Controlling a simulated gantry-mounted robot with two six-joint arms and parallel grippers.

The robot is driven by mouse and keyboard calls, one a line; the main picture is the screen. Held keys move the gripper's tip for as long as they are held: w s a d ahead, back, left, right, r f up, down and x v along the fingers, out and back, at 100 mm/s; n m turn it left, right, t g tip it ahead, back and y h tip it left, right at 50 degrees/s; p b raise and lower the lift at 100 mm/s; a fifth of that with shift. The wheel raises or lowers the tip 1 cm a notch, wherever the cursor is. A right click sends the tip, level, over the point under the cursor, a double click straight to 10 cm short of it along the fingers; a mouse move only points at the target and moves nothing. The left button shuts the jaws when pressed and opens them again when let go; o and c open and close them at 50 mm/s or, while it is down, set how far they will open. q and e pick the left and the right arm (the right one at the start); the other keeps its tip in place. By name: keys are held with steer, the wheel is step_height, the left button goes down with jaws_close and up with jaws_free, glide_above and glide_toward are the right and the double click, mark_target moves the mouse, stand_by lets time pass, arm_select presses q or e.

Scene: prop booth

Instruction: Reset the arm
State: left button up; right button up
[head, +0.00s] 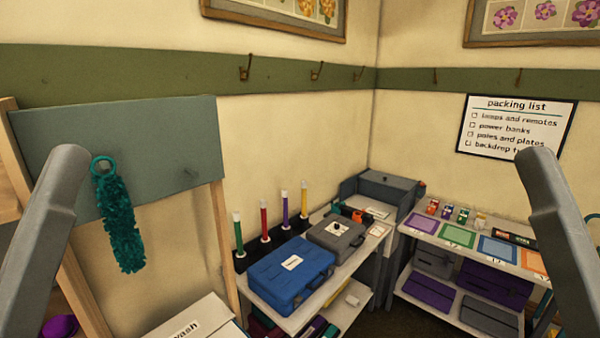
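Only parts of my two arms show in the head view. A grey link of my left arm (42,235) rises along the left edge, and a grey link of my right arm (562,235) rises along the right edge. Both lean toward the middle at their tops. I see no fingers of either gripper, so what they hold or how they stand is hidden. Neither visible link appears to touch anything.
A teal duster (120,225) hangs on a grey-green panel (60,150) by the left arm. A blue case (290,275) and a grey case (337,235) sit on the middle shelf. Coloured mats (450,235) lie on the right shelf. The middle air is clear.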

step_height(320, 180, up, 17)
steer(key=p, duration=1.4)
steer(key=shift+w, duration=0.2)
